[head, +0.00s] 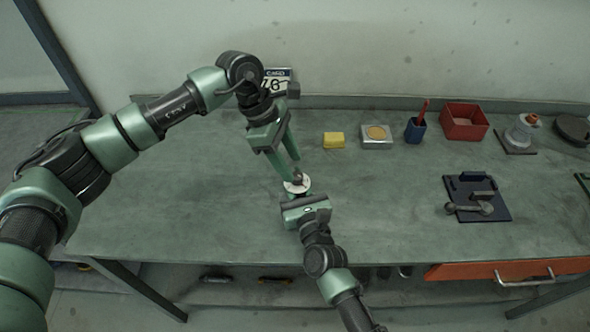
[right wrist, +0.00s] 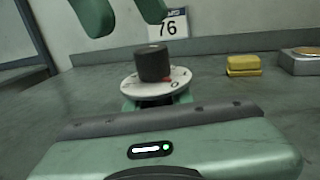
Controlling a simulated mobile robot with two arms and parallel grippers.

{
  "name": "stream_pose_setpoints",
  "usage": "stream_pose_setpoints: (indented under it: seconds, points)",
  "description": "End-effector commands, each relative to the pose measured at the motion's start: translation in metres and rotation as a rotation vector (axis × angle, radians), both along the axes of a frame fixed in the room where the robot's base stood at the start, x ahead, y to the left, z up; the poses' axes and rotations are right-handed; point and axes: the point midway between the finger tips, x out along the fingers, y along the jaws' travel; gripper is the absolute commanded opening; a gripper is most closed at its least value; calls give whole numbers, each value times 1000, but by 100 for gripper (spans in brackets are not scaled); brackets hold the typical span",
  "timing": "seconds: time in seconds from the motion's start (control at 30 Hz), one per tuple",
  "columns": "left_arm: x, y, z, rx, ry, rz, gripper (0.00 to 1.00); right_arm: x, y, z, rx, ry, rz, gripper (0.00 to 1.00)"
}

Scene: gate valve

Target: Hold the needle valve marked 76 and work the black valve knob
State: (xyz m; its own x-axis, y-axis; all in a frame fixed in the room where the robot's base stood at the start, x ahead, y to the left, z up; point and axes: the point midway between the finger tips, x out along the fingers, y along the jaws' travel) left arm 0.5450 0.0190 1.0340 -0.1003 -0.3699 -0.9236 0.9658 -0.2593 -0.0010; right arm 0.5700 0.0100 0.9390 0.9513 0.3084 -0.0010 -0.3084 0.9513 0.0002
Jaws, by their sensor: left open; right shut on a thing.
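The needle valve has a white round dial plate (head: 304,187) with dark marks, which also shows in the right wrist view (right wrist: 137,86). A black valve knob (right wrist: 154,63) stands upright on the dial, with a red mark beside its base. My right gripper (head: 299,194) is shut on the valve below the dial; the valve body is mostly hidden. My left gripper (head: 291,167) is open, fingers pointing down, just above and behind the knob. Its fingers show in the right wrist view (right wrist: 120,14), apart from the knob. A card marked 76 (right wrist: 168,24) stands at the back.
At the back stand a yellow block (head: 334,140), a metal box (head: 376,144), a blue cup with a red item (head: 415,130) and a red bin (head: 464,122). A dark plate with a lever fixture (head: 478,198) lies at right. The bench's left and front middle are clear.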

Motion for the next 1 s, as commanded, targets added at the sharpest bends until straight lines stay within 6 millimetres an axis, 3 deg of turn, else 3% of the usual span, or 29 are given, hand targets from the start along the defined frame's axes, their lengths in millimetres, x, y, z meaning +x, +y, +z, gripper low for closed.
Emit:
stream_pose_setpoints:
  seconds: [0.23, 0.6, 0.77, 0.8, 1.0]
  points:
    - [-3, -12, -28, 0, 0, 1, 48, 0, 0, -1, -1, 2, 0, 0]
    - [-3, -13, -33, 1, -1, 0, 48, 0, 0, -1, -1, 2, 0, 0]
    - [-3, -13, -33, 1, -1, 0, 4, 0, 0, -1, -1, 2, 0, 0]
    - [-3, -13, -33, 1, -1, 0, 0, 0, 0, -1, -1, 2, 0, 0]
    - [-3, -13, -33, 0, -3, 7, 0, 0, 0, -1, -1, 2, 0, 0]
